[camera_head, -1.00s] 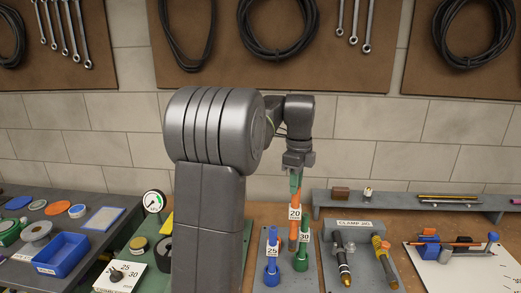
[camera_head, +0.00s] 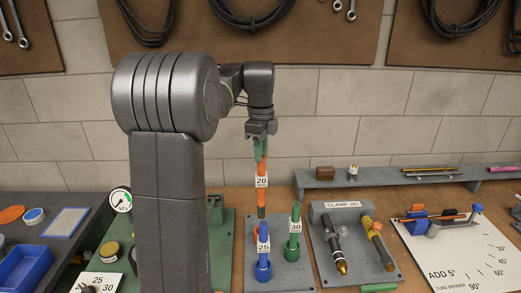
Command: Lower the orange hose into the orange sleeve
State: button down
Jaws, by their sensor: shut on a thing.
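The orange hose (camera_head: 261,193) hangs upright from my gripper (camera_head: 260,153), with a white "20" tag and a dark lower end. My gripper is shut on its upper end. The hose's lower end shows just above the blue hose tagged "25" (camera_head: 263,232) in the picture; I cannot tell the depth between them. The blue hose stands in a blue sleeve (camera_head: 263,269) on a grey plate. A green hose tagged "30" (camera_head: 295,211) stands in a green sleeve (camera_head: 292,253) to the right.
A grey clamp jig (camera_head: 342,211) with two tube-like tools stands right of the plate. A white tube bender board (camera_head: 455,262) lies further right. A grey shelf (camera_head: 400,178) runs along the back. A green board with a gauge (camera_head: 121,202) is on the left.

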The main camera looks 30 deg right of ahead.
aim_at(260, 174)
jog(key=shift+f+b, duration=1.35)
jog(key=shift+f, duration=1.35)
jog(key=shift+f+b, duration=1.2)
jog(key=shift+f, duration=2.2)
jog(key=c, duration=1.2)
grip_release()
notch_tip(260, 174, up, 5)
jog(key=p, duration=0.4)
jog(key=shift+r+p, duration=0.1)
jog(key=shift+p, duration=0.25)
notch_tip(260, 174, up, 14)
jog(key=shift+f+b, duration=0.15)
jog(key=shift+b, duration=0.6)
